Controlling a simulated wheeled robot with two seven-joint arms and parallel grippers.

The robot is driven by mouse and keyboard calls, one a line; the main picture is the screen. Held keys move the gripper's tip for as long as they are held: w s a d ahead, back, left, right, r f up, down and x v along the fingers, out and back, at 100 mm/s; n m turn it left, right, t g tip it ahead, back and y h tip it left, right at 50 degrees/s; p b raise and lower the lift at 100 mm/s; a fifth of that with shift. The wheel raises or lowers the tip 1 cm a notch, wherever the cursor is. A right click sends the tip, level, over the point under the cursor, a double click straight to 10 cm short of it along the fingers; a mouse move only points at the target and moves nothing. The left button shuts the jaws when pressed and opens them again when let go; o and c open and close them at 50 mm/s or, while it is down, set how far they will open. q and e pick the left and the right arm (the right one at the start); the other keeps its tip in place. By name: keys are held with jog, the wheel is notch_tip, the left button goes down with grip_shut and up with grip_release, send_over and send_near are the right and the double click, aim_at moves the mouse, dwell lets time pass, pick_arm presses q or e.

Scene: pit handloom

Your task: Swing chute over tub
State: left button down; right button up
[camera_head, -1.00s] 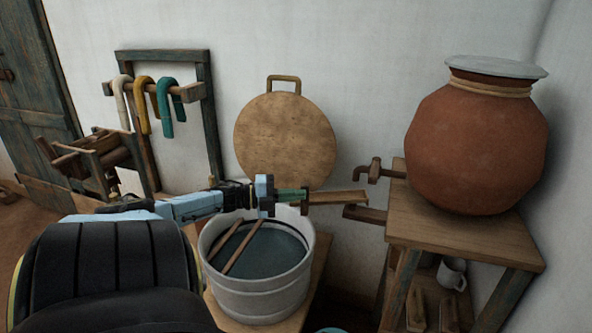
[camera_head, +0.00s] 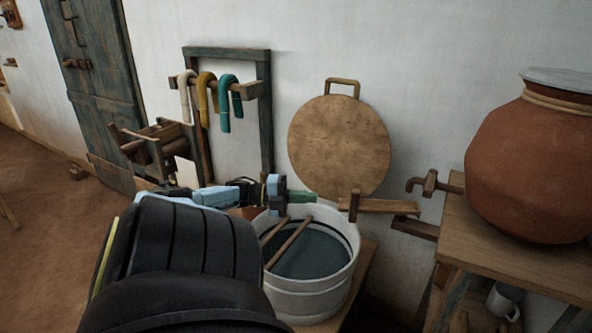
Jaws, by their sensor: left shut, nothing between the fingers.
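The wooden chute (camera_head: 380,206) is a narrow trough with a short upright peg (camera_head: 354,205) near its left end. It lies roughly level, and its left end meets the back right rim of the tub in the picture. How far it reaches over the tub I cannot tell. The white round tub (camera_head: 312,297) holds dark liquid, and two sticks lie across it. My left gripper (camera_head: 312,197) is shut and empty, above the back of the tub. A gap separates its tips from the peg. My right gripper is out of view.
A clay pot (camera_head: 535,165) with a lid stands on a wooden stand (camera_head: 530,262) at right, beside a wooden tap (camera_head: 432,184). A round board (camera_head: 340,145) leans on the wall. A frame (camera_head: 264,120) with coloured yarn hanks stands behind my arm.

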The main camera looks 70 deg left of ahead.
pick_arm(q)
jog(key=v, duration=0.3)
jog(key=shift+s+d, duration=0.15)
jog(key=shift+s, duration=0.05)
dwell(0.4)
